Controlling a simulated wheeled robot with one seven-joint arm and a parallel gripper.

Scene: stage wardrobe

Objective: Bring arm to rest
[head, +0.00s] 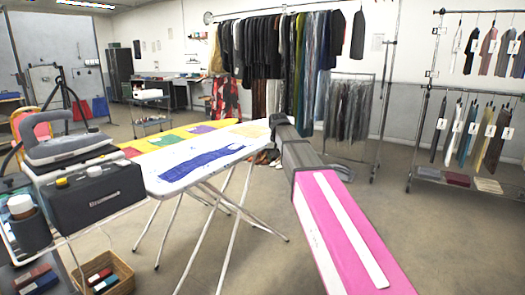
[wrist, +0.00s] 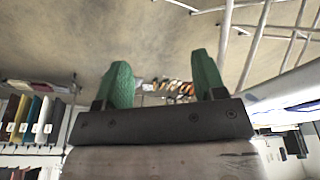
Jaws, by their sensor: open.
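My gripper (wrist: 162,75) shows in the wrist view with two green fingers spread wide apart. Nothing is between them, so it is open and empty. In the head view my arm, pink and dark grey, reaches from the bottom right toward the middle. Its far end is beside the right end of the ironing board (head: 172,185). The fingers cannot be made out in the head view. The wrist view looks upside down, with floor at the top.
A steam station with an iron (head: 70,148) stands at the left, above a wicker basket (head: 121,270). A clothes rack (head: 270,16) stands behind the arm. Another rack (head: 432,88) is at the right. Open floor (head: 340,165) lies between the arm and the right rack.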

